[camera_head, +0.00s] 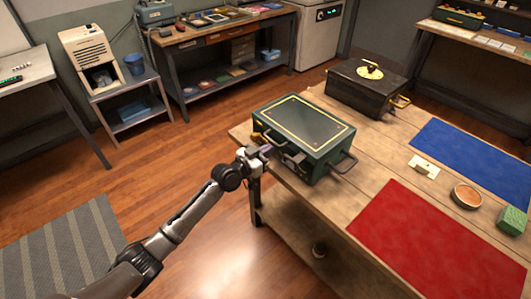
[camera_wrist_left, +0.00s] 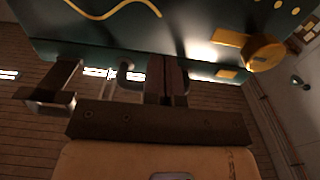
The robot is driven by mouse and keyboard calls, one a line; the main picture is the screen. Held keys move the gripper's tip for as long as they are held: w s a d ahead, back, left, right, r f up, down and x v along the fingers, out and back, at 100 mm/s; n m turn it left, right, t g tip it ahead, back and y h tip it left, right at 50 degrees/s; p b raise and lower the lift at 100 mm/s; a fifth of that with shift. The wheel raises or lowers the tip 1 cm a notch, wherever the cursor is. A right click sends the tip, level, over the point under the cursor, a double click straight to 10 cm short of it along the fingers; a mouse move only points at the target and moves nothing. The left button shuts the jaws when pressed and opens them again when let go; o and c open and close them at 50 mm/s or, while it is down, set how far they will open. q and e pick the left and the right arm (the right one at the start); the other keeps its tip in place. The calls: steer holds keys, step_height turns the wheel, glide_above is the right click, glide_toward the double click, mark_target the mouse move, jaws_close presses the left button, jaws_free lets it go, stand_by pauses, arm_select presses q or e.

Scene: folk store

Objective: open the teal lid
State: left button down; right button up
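The teal lid (camera_head: 305,116) is the flat top of a dark teal box with yellow trim, sitting on the near-left part of the wooden table. It looks closed. The box (camera_head: 325,163) has a dark handle on its right side, and dark and yellow fittings on its front. My left gripper (camera_head: 266,150) is at the box's front edge. In the left wrist view its fingers (camera_wrist_left: 167,80) are close together against the teal box (camera_wrist_left: 110,45). I cannot see anything between them. A round gold fitting (camera_wrist_left: 264,52) is beside them. My right gripper is not in view.
A black box (camera_head: 365,90) with a gold top fitting stands behind. On the table (camera_head: 385,153) to the right are a red mat (camera_head: 435,240), a blue mat (camera_head: 475,160), a cream block (camera_head: 424,167), a round dish (camera_head: 467,195) and a green block (camera_head: 512,220). Floor is open at left.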

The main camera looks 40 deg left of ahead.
arm_select(q)
steer(key=shift+w+d+b, duration=0.15)
steer(key=shift+w+b, duration=0.15)
steer(key=shift+w, duration=0.3)
steer(key=shift+w, duration=0.25)
steer(key=shift+w+d+b, duration=0.15)
steer(key=shift+w+b, duration=0.3)
steer(key=shift+w, duration=0.15)
steer(key=shift+s, duration=0.35)
steer(key=shift+p, duration=0.3)
